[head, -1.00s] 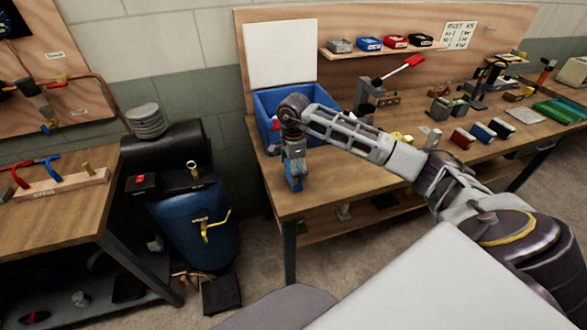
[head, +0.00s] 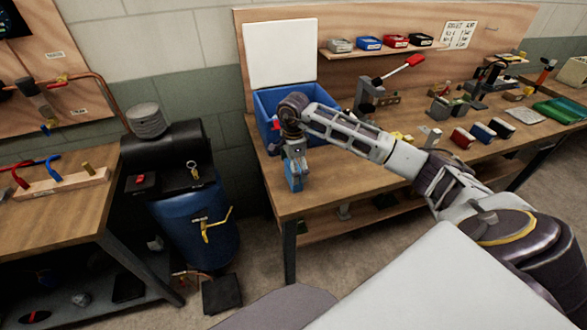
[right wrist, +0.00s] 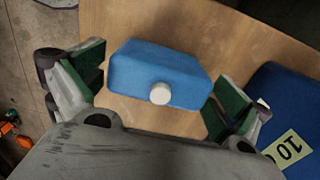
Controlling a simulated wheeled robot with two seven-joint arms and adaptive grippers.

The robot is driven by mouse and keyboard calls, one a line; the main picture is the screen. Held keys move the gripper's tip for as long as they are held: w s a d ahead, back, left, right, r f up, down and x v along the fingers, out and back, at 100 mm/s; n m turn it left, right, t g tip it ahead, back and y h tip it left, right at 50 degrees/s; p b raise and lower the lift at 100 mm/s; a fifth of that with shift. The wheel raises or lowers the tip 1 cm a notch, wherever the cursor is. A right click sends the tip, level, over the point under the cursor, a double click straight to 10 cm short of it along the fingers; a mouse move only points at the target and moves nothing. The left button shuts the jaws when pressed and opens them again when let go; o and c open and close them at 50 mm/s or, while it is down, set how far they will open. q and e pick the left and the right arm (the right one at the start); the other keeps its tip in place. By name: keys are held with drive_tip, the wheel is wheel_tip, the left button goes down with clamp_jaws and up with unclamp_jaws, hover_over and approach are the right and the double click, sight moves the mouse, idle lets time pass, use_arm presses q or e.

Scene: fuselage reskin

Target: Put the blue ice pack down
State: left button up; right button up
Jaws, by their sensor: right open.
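The blue ice pack (head: 293,176), with a white round cap, is on the wooden bench top near its front left corner. It also shows in the right wrist view (right wrist: 158,73), between the spread fingers of my right gripper (right wrist: 160,92). In the head view my right gripper (head: 292,160) is directly above the ice pack, pointing down. Its green-padded fingers are open, with gaps on both sides of the pack. My left gripper is not in view.
A blue box (head: 266,104) with a raised white lid stands right behind the ice pack. An arbor press (head: 368,97) with a red handle and several small blocks stand farther right on the bench (head: 325,188). The bench's front edge is close to the pack.

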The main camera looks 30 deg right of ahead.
drive_tip(key=shift+r+b, duration=0.45)
drive_tip(key=shift+r, duration=5.5)
